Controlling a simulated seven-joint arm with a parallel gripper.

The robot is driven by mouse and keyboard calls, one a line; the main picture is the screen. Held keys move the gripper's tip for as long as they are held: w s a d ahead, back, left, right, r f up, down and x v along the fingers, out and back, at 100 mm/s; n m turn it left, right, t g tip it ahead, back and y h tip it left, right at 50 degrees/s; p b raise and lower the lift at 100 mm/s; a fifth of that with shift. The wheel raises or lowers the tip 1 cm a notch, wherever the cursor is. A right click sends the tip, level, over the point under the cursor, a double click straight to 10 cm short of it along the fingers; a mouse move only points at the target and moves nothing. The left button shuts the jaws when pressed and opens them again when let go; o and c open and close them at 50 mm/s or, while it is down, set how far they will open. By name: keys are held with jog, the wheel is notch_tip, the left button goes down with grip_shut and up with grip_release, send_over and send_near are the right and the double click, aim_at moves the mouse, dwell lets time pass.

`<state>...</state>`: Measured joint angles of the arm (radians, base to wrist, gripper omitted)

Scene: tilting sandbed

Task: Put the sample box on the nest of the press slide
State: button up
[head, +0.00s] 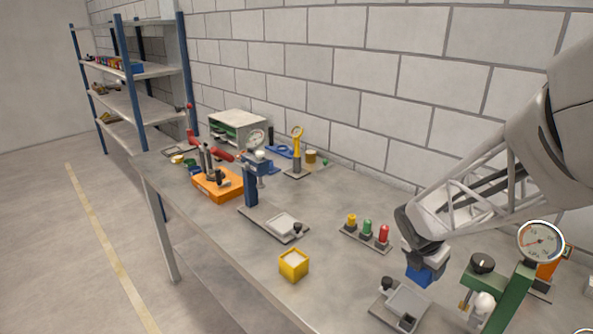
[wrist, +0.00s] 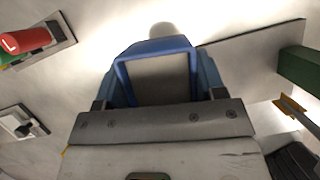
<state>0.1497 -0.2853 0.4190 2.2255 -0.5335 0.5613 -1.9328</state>
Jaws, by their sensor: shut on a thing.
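My gripper (head: 424,262) is shut on a blue box with a grey face, the sample box (head: 419,275). In the wrist view the box (wrist: 158,80) sits between the fingers. My gripper holds it above the right part of the bench, over the far side of a grey press slide (head: 405,299) with a square nest plate and a dark knob. That slide belongs to a green press (head: 508,300) with a round gauge. A second, blue press (head: 251,185) stands farther left with its own slide (head: 280,226). The gap beneath the box is hard to judge.
A yellow box (head: 293,265) stands near the bench's front edge. A plate with yellow, green and red knobs (head: 367,235) lies left of my gripper. An orange fixture (head: 217,187) and a yellow gauge stand (head: 297,150) are farther back. The bench between the two slides is mostly clear.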

jog(key=w+a+r+m+g+y, duration=0.1)
jog(key=w+a+r+m+g, duration=0.15)
jog(key=w+m, duration=0.55)
jog(key=w+a+r+m+g, duration=0.2)
jog(key=w+a+m, duration=0.2)
jog(key=w+m, duration=0.5)
jog(key=w+a+r+m+g+y, duration=0.1)
jog(key=w+a+r+m+g, duration=0.3)
jog(key=w, duration=0.7)
jog(key=w+a+f+m+t+y, duration=0.2)
jog(key=w+a+m+y, duration=0.2)
jog(key=a+m, duration=0.5)
jog(key=s+a+m+t, duration=0.2)
jog(key=a+m, duration=0.5)
jog(key=m, duration=0.4)
jog(key=s+a+m+t, duration=0.3)
jog(key=a+m+t, duration=0.2)
jog(key=a+m, duration=0.3)
jog(key=shift+s+a+m+y, duration=0.3)
jog(key=shift+m+y, duration=0.1)
jog(key=shift+m, duration=1.3)
jog(key=shift+f, duration=0.15)
jog(key=shift+f, duration=3)
